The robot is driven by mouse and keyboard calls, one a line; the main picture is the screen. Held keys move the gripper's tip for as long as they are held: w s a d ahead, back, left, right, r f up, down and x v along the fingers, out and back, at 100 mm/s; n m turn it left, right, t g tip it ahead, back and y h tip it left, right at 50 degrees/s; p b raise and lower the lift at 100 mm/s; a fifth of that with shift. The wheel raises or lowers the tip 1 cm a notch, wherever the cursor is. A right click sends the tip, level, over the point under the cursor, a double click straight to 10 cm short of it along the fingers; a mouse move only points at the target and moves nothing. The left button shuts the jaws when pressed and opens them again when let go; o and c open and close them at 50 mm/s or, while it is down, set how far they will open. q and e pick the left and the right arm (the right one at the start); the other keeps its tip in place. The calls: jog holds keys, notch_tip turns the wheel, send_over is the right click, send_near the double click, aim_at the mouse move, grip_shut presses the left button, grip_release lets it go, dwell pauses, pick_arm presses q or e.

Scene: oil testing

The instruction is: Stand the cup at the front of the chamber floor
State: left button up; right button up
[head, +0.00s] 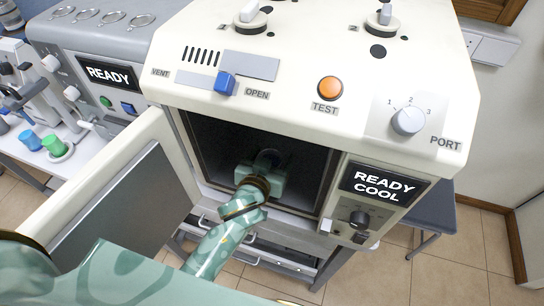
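The chamber (215,150) of the cream machine is open and dark inside, its door (120,195) swung out to the left. My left arm reaches in through the opening, and my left gripper (264,170) is inside, low and near the middle. A small dark rounded shape (269,157) shows at the gripper's far end; it may be the cup, but it is too dark to be sure. The fingertips are hidden by the gripper body, so their opening cannot be seen. The front of the chamber floor is partly covered by my arm. My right gripper is out of view.
The blue lever (225,83) is beside the OPEN label. The display (383,185) reads READY COOL. A blue cup (30,141) and a green cup (55,146) stand on the left bench. The door and chamber side walls border my arm.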

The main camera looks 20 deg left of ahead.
pick_arm(q)
jog(key=shift+r, duration=0.25)
jog(key=p+v, duration=0.1)
jog(key=v, duration=1.1)
jog(key=shift+f, duration=0.15)
